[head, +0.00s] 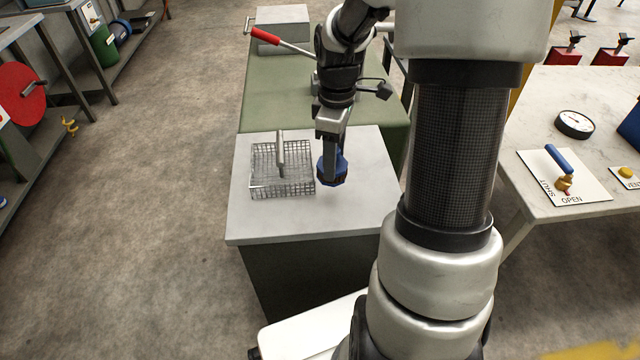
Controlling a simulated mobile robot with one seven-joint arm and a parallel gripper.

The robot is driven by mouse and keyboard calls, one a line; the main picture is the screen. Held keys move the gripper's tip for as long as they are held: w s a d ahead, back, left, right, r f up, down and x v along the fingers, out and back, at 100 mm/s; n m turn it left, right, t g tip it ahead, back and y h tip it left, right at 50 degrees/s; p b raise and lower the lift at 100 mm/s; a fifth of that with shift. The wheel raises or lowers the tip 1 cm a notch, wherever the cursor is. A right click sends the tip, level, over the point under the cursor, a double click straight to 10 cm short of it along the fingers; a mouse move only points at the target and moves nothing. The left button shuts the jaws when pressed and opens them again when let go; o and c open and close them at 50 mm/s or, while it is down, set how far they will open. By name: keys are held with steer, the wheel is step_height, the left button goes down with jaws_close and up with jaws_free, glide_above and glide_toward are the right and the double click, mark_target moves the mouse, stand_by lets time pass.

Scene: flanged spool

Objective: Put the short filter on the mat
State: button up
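A short blue, dark-bottomed piece (332,168), which looks like the short filter, is directly under my gripper (331,148) at the right of the wire basket. The gripper points down and meets the top of the piece. Its fingertips are too small and covered to show whether they are closed on it. I cannot tell whether the piece touches the grey top or hangs just above it. A flat green surface (275,95) lies behind the grey top; it may be the mat, but I cannot be sure.
A wire basket (265,186) with an upright handle stands on the grey bench top (300,222), close left of the gripper. A grey box (283,20) and a red-handled lever (265,36) are at the back. A side table (600,110) with a valve is right.

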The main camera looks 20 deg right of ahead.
step_height(320, 180, down, 8)
steer(key=shift+r+b, duration=0.2)
steer(key=shift+b, duration=0.75)
steer(key=shift+f, duration=0.15)
steer(key=o, duration=1.1)
steer(key=shift+c, duration=0.2)
